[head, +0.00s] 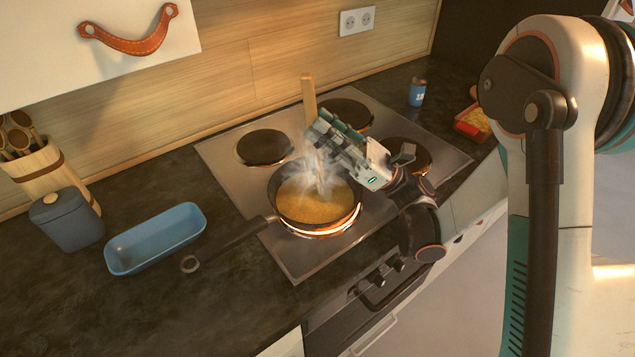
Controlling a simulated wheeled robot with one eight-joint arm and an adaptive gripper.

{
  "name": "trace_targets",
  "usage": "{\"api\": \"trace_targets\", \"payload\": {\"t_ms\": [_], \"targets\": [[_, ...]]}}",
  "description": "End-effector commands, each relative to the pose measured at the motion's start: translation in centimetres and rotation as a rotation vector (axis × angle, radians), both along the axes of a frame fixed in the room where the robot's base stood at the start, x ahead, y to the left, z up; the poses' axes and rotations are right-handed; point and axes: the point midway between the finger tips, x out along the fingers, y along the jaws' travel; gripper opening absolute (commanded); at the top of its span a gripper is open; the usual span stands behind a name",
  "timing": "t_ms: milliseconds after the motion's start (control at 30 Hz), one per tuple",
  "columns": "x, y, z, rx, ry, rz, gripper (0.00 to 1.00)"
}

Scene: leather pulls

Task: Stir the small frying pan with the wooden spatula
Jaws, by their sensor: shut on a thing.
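The small frying pan (287,217) sits on the glowing front left burner of the steel hob, its dark handle pointing to the lower left. Yellowish-brown food (309,206) fills its bottom and steam rises from it. My gripper (322,142) is above the pan's far right side, shut on the wooden spatula (309,97). The spatula stands close to upright, with its handle end above the gripper. Its lower part is hidden by the gripper and steam, so I cannot tell whether it touches the food.
A blue tray (155,238) lies left of the pan handle, with a dark blue jar (66,219) and a utensil holder (40,168) further left. A small blue can (417,92) and a red container (473,122) stand right of the hob. The front left counter is clear.

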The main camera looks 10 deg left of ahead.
Motion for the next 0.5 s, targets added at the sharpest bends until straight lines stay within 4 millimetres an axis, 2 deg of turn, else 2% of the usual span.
{"api": "trace_targets", "payload": {"t_ms": [133, 500], "targets": [[-0.74, 0.64, -0.01, 0.0, -0.001, 0.001, 0.0], [-0.83, 0.72, 0.06, 0.0, -0.001, -0.001, 0.0]]}}
